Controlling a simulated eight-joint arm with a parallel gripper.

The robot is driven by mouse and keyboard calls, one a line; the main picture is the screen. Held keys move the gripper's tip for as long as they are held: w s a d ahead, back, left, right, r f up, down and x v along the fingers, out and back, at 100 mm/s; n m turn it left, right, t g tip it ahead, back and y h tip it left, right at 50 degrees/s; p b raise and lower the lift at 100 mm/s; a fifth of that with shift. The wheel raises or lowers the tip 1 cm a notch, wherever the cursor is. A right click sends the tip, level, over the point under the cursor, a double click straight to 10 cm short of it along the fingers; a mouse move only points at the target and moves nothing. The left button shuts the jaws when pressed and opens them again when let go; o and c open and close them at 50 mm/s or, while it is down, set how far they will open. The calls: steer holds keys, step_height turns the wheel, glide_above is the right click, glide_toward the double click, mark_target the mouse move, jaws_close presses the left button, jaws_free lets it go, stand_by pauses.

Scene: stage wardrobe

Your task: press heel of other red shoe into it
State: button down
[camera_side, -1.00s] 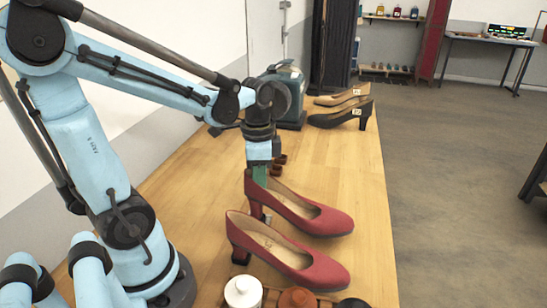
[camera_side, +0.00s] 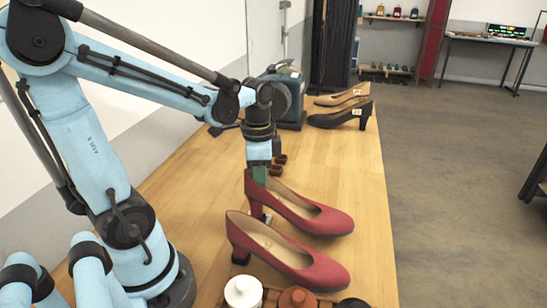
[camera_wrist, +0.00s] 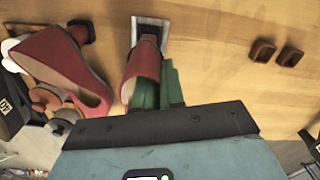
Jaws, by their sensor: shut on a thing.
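My gripper (camera_side: 259,178) has green fingers and is shut on the back of the farther red shoe (camera_side: 312,216), above its heel. In the wrist view the green fingers (camera_wrist: 158,92) stand at this shoe's red back (camera_wrist: 143,68). A small square pad with a pale rim (camera_wrist: 163,22) lies at its heel; a bit of it shows in the side view (camera_side: 267,217). The heel's dark end appears over or in the pad; I cannot tell whether it touches. The other red shoe (camera_side: 300,262) stands upright on the table, nearer the side camera, and also shows in the wrist view (camera_wrist: 62,68).
A white jar (camera_side: 243,291) and an orange-brown lidded pot (camera_side: 297,299) stand at the near end. A black shoe (camera_side: 340,116) and a tan shoe (camera_side: 340,96) stand at the far end.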

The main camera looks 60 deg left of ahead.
steer(key=shift+f, duration=1.15)
stand_by(1.8)
steer(key=shift+r, duration=0.1)
steer(key=shift+r, duration=1.65)
